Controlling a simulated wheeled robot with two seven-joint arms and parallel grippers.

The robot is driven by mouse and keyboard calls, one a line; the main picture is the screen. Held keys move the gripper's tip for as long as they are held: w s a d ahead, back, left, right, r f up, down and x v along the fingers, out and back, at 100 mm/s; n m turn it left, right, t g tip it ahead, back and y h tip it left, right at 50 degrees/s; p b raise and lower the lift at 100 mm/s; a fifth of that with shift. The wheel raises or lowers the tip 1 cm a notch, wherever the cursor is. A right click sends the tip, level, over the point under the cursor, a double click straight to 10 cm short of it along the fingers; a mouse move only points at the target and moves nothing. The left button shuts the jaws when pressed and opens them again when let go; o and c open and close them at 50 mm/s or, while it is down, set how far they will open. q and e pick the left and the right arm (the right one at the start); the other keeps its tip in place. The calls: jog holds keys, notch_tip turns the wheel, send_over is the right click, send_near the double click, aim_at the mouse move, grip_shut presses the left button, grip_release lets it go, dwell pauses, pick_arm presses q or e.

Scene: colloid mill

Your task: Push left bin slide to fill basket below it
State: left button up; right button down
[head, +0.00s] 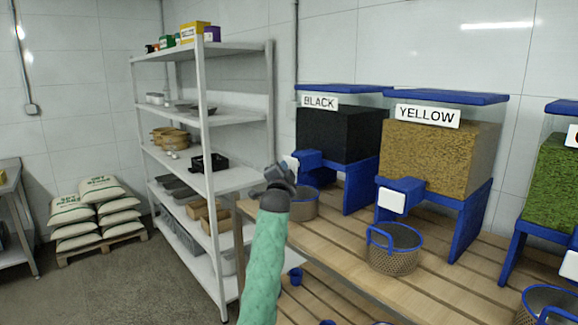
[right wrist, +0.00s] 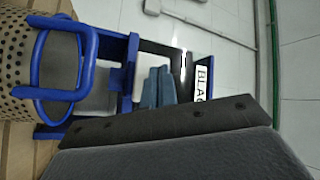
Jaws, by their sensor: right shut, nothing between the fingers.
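The left bin, labelled BLACK (head: 340,133), holds dark grain on a blue stand in the head view. Its white slide plate (head: 292,161) is partly hidden behind my right gripper (head: 283,174). The basket below it (head: 304,206), perforated with a blue handle, stands on the wooden table, partly covered by my arm; its contents cannot be made out. My right gripper is shut and empty, just in front of the slide. In the right wrist view, the closed fingers (right wrist: 158,87) point at the white plate (right wrist: 127,72); contact cannot be told. The basket (right wrist: 18,75) is at left there. My left gripper is out of view.
The YELLOW bin (head: 440,155) with its basket (head: 393,258) stands to the right, and a green-filled bin (head: 556,178) is at the right edge. A metal shelf (head: 205,180) stands left of the wooden table (head: 345,250). Sacks (head: 98,205) lie on a pallet.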

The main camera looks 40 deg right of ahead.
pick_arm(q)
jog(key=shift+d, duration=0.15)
pick_arm(e)
jog(key=shift+d, duration=0.1)
jog(key=shift+d, duration=0.15)
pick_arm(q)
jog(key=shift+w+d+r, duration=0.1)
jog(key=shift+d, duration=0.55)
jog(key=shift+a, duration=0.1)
pick_arm(e)
jog(key=shift+d, duration=0.1)
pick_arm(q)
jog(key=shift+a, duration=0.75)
pick_arm(e)
jog(key=shift+d, duration=0.2)
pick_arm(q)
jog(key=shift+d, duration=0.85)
pick_arm(e)
jog(key=shift+d, duration=0.3)
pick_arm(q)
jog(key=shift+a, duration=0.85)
pick_arm(e)
jog(key=shift+d, duration=0.1)
